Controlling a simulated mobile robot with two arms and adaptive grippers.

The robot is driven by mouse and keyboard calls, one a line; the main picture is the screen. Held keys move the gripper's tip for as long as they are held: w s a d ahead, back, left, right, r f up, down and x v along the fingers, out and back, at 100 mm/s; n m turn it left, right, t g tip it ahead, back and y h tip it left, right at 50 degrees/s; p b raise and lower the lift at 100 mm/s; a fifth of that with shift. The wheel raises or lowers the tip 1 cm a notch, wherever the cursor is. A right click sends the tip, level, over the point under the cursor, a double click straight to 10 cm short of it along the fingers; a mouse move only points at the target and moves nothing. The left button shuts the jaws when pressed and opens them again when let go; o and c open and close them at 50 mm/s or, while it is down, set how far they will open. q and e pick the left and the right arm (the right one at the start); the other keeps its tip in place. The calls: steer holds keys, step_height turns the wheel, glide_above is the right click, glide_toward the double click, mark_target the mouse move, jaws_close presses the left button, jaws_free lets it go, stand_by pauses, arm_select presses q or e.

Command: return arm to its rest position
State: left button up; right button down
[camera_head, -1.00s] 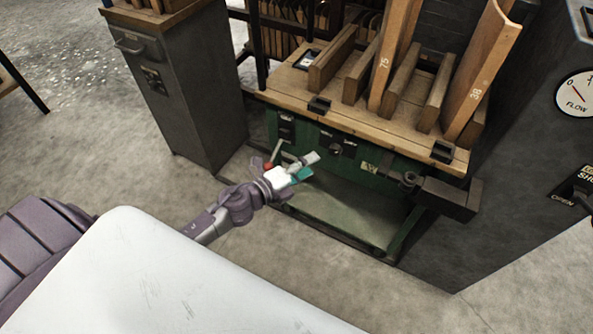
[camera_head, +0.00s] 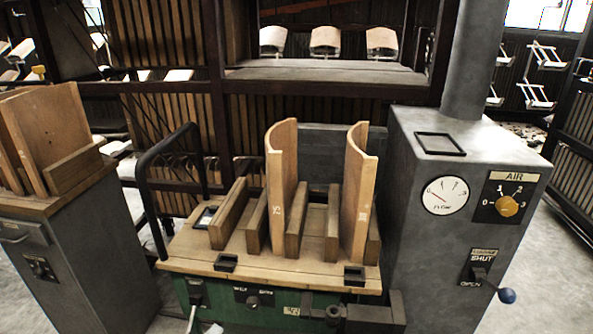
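Neither of my grippers shows in the head view now, and no part of my arms can be made out clearly. The wooden-topped bench (camera_head: 200,262) with a green front stands in the lower middle. Two curved wooden boards (camera_head: 277,190) (camera_head: 357,195) stand upright on it between wooden blocks.
A grey cabinet with a gauge (camera_head: 443,196), an orange AIR knob (camera_head: 508,206) and a SHUT/OPEN lever (camera_head: 507,295) stands at the right. A second grey cabinet (camera_head: 75,265) with wooden pieces stands at the left. Dark racks (camera_head: 330,95) fill the back. Bare floor shows at far right.

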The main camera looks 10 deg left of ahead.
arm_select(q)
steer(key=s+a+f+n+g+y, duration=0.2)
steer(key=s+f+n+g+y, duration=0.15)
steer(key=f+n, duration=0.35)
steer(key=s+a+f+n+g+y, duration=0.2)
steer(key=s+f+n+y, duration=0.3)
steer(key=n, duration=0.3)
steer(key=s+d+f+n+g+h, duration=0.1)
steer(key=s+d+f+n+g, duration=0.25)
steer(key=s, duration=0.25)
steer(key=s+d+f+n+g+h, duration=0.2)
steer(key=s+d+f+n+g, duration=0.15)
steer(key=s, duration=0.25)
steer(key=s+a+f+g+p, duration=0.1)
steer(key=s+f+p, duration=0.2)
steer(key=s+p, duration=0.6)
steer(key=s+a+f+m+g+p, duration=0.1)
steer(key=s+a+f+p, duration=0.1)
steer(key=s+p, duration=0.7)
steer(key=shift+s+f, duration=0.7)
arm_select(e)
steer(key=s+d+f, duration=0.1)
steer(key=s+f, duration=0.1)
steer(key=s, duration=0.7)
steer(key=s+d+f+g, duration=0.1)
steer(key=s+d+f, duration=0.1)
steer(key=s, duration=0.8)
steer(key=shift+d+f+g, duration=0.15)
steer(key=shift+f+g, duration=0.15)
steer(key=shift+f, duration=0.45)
